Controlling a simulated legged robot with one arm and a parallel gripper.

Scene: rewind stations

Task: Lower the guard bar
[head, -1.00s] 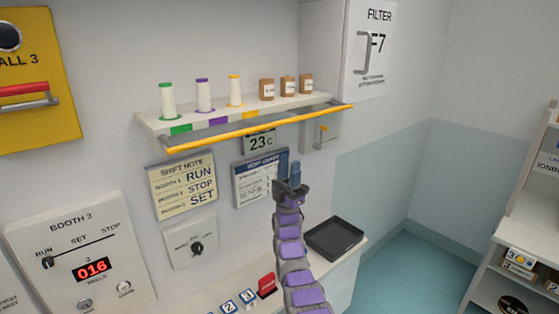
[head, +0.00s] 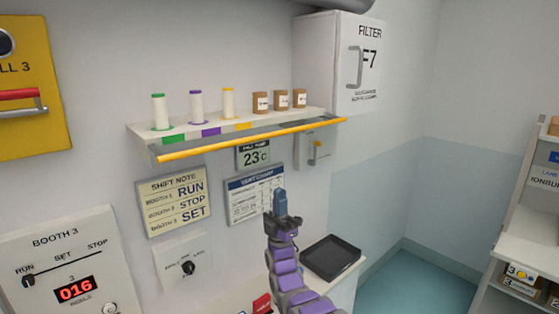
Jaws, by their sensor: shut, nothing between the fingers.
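The guard bar (head: 250,139) is a long yellow bar along the front of a white wall shelf (head: 140,130). It sits just below the shelf's front edge and slopes slightly up to the right. Three spools and several small brown boxes stand on the shelf behind it. My gripper (head: 280,202) is below the bar, right of the vent chart, pointing up. It is shut and empty, apart from the bar. A small wall plate with a yellow-tipped lever (head: 317,146) is at the shelf's right end, partly behind the bar.
A filter cabinet (head: 340,60) with a handle is on the wall at upper right. A black tray (head: 331,258) lies on the counter right of my arm. A Booth 3 panel (head: 65,265) is at lower left. A shelving unit (head: 525,240) stands at the right edge.

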